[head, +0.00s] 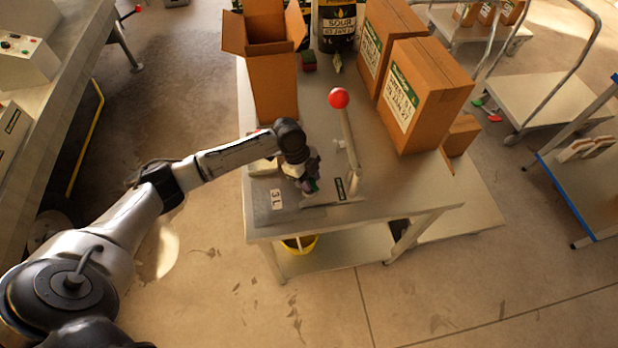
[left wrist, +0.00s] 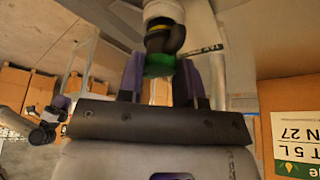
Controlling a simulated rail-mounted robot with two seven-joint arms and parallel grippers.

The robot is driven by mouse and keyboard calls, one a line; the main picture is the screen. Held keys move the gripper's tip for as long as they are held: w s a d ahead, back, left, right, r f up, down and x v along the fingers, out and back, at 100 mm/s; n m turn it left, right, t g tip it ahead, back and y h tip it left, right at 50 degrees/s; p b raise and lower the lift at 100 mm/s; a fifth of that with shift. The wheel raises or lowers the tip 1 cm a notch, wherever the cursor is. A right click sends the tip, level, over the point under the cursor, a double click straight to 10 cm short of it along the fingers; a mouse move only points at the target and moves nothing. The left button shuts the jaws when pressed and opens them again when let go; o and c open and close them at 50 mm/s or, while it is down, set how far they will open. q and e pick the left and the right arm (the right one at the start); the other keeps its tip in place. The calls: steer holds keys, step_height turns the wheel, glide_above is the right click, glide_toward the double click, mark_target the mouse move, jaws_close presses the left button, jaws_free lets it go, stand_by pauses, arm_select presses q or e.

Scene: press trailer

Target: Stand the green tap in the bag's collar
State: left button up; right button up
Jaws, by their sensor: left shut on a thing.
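My left gripper (head: 309,186) is at the front left of the grey bench, beside the press stand. In the left wrist view its two purple fingers (left wrist: 162,82) are shut on the green tap (left wrist: 160,66). The tap has a dark upper part, with a white cylindrical part close above it. In the head view only a bit of green (head: 313,185) shows at the fingertips. I cannot make out the bag or its collar; the arm covers part of that area. A dark and purple shape (left wrist: 47,122), seemingly my right gripper, is small at the left of the wrist view.
The press lever with a red ball (head: 339,98) stands upright near the tap. An open carton (head: 272,85) is behind, and tall closed cartons (head: 421,95) stand at the right. A "3L" plate (head: 277,200) lies at the front.

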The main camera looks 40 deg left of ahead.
arm_select(q)
steer(key=shift+f, duration=0.15)
steer(key=o, duration=1)
steer(key=v, duration=1.3)
steer(key=shift+a+r, duration=0.15)
steer(key=shift+r, duration=0.25)
